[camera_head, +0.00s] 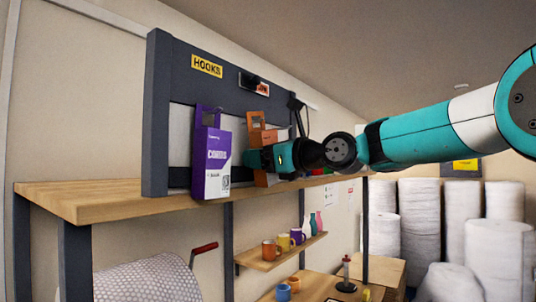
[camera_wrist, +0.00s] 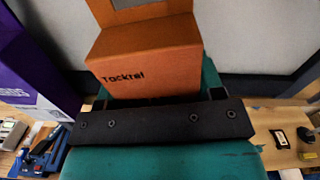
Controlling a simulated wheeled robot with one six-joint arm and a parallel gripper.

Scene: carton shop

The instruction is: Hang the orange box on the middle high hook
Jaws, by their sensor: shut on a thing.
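The orange box (camera_head: 263,136) is a carton with a hang tab with a cut-out window at its top. My gripper (camera_head: 264,158) is shut on its lower part and holds it upright in front of the hook board (camera_head: 228,90), to the right of the purple box. In the wrist view the orange box (camera_wrist: 150,58) stands between the teal fingers, behind a black bar, with dark print on its face. The board is a dark frame with a yellow HOOKS label. The middle high hook cannot be clearly made out; a dark shape shows by a small label on the upper bar.
A purple box (camera_head: 212,158) with a hang tab is close left of my gripper; it also shows in the wrist view (camera_wrist: 34,68). The wooden shelf (camera_head: 100,198) runs below the board. Mugs (camera_head: 270,250) stand on a lower shelf. White rolls (camera_head: 420,225) stand at the right.

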